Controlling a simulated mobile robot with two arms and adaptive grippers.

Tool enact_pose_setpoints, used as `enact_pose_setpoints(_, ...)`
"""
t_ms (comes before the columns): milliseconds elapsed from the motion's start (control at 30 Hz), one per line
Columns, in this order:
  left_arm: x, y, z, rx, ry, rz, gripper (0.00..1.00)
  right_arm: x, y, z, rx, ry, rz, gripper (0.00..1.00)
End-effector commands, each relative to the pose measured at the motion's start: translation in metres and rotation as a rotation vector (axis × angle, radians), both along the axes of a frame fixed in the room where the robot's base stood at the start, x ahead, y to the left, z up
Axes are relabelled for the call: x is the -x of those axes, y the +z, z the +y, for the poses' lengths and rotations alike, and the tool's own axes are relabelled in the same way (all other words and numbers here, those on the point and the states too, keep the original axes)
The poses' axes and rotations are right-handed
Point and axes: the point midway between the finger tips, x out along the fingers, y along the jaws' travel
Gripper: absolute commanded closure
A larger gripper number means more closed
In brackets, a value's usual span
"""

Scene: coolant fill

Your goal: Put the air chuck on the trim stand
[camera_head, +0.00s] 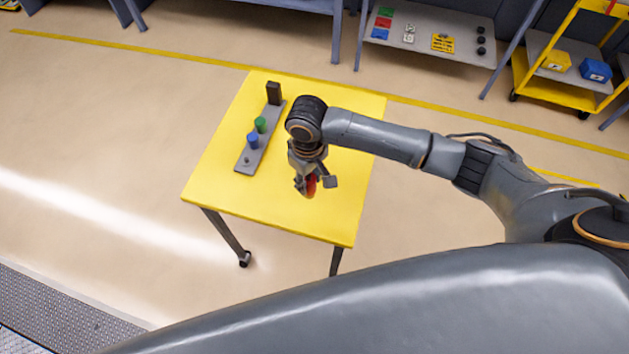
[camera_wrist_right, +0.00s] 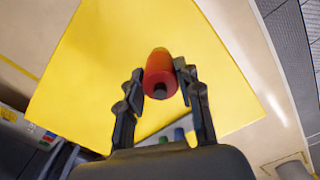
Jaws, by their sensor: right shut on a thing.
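A red piece with a dark tip, which I take to be the air chuck (camera_head: 311,187), is held by my right gripper (camera_head: 308,182) over the near right part of the yellow table. In the right wrist view the red chuck (camera_wrist_right: 160,73) sits between the two fingertips of my right gripper (camera_wrist_right: 159,84), which is shut on it. The grey strip, which I take to be the trim stand (camera_head: 248,158), lies on the table left of the gripper. It bears a blue cylinder (camera_head: 253,141), a green cylinder (camera_head: 261,125) and a small bare peg (camera_head: 246,160). My left gripper is out of view.
A dark upright block (camera_head: 274,93) stands at the strip's far end. The yellow table (camera_head: 330,222) is otherwise clear. A grey shelf (camera_head: 430,30) with small parts and a yellow cart (camera_head: 560,90) with bins stand behind, apart from the table.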

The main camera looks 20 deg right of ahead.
Motion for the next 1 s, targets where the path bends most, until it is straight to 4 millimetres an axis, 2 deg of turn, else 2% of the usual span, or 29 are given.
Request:
enact_pose_setpoints(100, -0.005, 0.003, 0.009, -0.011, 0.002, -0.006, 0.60, -0.002, -0.009, -0.007, 0.001, -0.001, 0.002, 0.85)
enact_pose_setpoints(267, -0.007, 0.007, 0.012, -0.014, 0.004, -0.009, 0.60, -0.004, -0.021, -0.019, 0.004, -0.004, 0.003, 0.85)
enact_pose_setpoints(500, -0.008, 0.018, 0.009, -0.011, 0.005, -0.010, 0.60, -0.003, -0.049, -0.016, 0.000, 0.001, 0.000, 0.85)
enact_pose_setpoints(867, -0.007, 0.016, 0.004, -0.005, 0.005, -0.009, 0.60, -0.003, -0.054, -0.016, 0.000, 0.000, 0.001, 0.85)
enact_pose_setpoints(900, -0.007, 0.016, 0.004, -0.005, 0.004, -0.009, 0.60, -0.003, -0.053, -0.016, 0.001, 0.000, 0.000, 0.57)
enact_pose_setpoints(967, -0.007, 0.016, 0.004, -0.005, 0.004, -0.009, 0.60, -0.003, -0.053, -0.016, 0.001, 0.000, 0.000, 0.45)
enact_pose_setpoints(1000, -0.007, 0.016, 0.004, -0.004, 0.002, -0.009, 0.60, -0.003, -0.053, -0.016, 0.001, 0.000, 0.000, 0.43)
